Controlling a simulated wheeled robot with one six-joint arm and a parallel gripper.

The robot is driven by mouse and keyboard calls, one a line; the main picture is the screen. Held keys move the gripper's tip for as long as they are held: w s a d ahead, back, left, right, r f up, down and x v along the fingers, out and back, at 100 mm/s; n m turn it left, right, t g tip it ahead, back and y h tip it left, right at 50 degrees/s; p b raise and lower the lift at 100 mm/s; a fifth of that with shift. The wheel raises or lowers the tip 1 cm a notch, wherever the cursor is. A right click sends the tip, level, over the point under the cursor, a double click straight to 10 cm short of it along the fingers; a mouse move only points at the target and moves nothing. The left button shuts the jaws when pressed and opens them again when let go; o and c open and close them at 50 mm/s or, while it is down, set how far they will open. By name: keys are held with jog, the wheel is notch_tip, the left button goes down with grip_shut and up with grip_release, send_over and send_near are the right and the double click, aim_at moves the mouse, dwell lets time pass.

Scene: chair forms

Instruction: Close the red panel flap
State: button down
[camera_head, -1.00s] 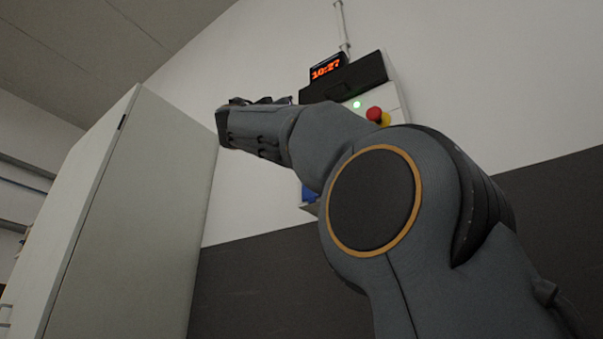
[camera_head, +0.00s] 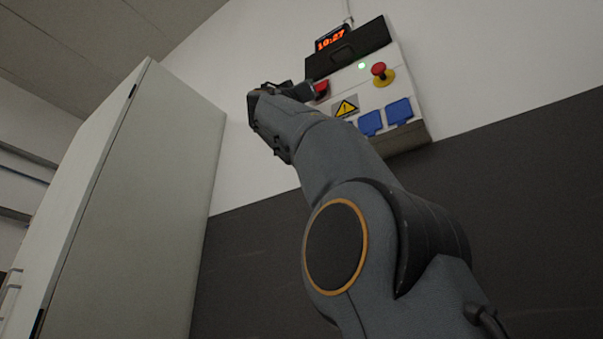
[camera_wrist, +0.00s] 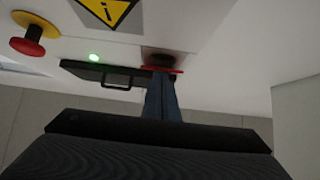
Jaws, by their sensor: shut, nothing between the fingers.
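The red panel flap (camera_head: 322,87) is a small red piece on the left part of a white wall box (camera_head: 408,72). In the wrist view the flap (camera_wrist: 162,70) shows as a thin red strip beside a dark recess, so it appears to stand out from the box. My gripper (camera_head: 306,90) is shut and empty, right beside the flap. In the wrist view my fingertips (camera_wrist: 162,78) overlap the red strip; I cannot tell whether they touch it.
The box also carries a red mushroom button (camera_head: 379,69), a green light (camera_head: 361,66), a warning sign (camera_head: 345,106), blue socket covers (camera_head: 398,111) and a black cover with a handle (camera_head: 346,50). An orange clock display (camera_head: 331,39) sits above. A tall grey cabinet (camera_head: 150,180) stands left.

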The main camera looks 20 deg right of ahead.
jog(key=shift+w+d+f+b, duration=0.35)
jog(key=shift+d+b, duration=0.05)
jog(key=shift+d, duration=0.25)
jog(key=shift+w+d+f+b, duration=0.35)
jog(key=shift+d+b, duration=0.05)
jog(key=shift+d, duration=0.25)
jog(key=shift+a, duration=0.1)
jog(key=s+a, duration=0.2)
jog(key=a, duration=0.2)
jog(key=w+d+f+b, duration=0.1)
jog(key=d+f+b, duration=0.2)
jog(key=f+b, duration=0.6)
jog(key=shift+w+d+f+b, duration=0.25)
jog(key=shift+w+d+b, duration=0.05)
jog(key=shift+b, duration=0.6)
